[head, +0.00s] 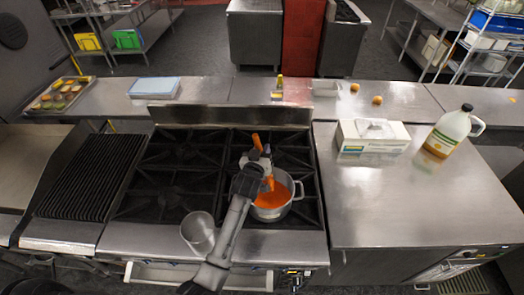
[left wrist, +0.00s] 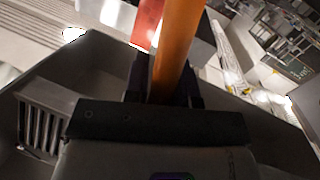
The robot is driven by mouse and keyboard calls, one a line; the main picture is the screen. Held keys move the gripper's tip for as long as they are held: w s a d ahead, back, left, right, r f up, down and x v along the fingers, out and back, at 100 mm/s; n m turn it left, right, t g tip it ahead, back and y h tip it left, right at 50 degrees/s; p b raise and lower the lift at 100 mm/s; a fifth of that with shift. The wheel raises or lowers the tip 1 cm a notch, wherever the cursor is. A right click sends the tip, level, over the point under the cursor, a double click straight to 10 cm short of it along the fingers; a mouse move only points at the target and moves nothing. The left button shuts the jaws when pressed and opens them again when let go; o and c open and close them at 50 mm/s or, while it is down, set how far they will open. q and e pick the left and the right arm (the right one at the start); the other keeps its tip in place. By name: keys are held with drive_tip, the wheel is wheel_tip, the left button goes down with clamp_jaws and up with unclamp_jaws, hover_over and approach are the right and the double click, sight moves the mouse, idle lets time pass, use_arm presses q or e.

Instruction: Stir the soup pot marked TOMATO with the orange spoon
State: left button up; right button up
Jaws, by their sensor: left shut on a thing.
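A silver pot (head: 290,190) with side handles stands on the right part of the stove and holds orange-red soup (head: 270,202). No TOMATO marking is readable on it. My left gripper (head: 262,163) is above the pot, shut on the orange spoon (head: 257,142). The spoon's handle sticks up above the fingers, and its lower part reaches down to the soup; its tip is not distinguishable there. In the left wrist view the orange spoon (left wrist: 177,45) stands between the fingers of my gripper (left wrist: 163,80). My right gripper is not in view.
A silver cylindrical vessel (head: 198,232) is at the stove's front edge, left of my arm. A ribbed grill (head: 85,178) lies left. The right counter holds a tissue-like box (head: 372,138) and a jug (head: 450,132); its front is clear. A raised back ledge (head: 215,90) runs behind.

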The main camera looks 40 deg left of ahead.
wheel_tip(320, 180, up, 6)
drive_tip(key=p, duration=0.5)
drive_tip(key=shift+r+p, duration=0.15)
drive_tip(key=shift+p, duration=0.15)
